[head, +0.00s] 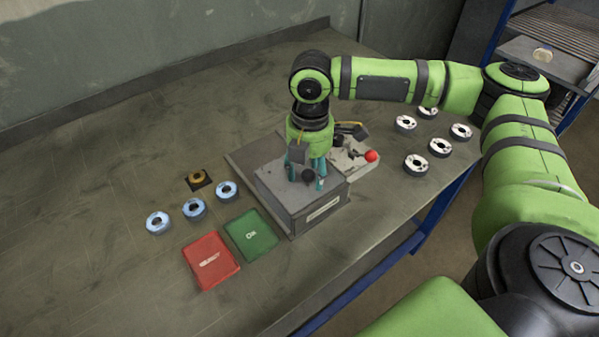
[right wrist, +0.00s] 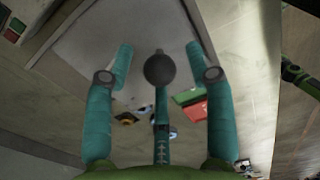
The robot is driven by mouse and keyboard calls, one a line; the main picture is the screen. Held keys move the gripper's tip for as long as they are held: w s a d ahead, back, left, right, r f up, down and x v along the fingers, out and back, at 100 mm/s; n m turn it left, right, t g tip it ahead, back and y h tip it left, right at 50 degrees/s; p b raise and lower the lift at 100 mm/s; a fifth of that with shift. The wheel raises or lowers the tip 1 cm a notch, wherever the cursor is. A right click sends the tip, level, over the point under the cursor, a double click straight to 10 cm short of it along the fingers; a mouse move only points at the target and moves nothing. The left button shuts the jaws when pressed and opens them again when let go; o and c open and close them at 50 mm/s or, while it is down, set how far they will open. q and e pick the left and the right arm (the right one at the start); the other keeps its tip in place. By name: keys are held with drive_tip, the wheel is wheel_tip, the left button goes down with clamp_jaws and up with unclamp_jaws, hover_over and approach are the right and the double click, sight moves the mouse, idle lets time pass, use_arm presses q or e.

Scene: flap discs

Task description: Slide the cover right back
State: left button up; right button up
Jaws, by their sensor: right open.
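A grey box-shaped cover (head: 275,187) with a pale label on its front stands on a flat base on the bench. A black round knob (head: 308,174) sits on the cover. My right gripper (head: 306,170) is open, pointing down over the cover, with its teal fingers around the knob. In the right wrist view the knob (right wrist: 160,68) lies between the spread fingers, apart from both side fingers; whether the middle finger touches it, I cannot tell. What is under the cover is hidden. My left gripper is not in view.
A grey unit with a red ball knob (head: 371,156) adjoins the cover on the right. Several white-faced discs (head: 415,165) lie right of it. The far-left bench is clear.

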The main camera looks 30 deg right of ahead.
drive_tip(key=c, duration=0.9)
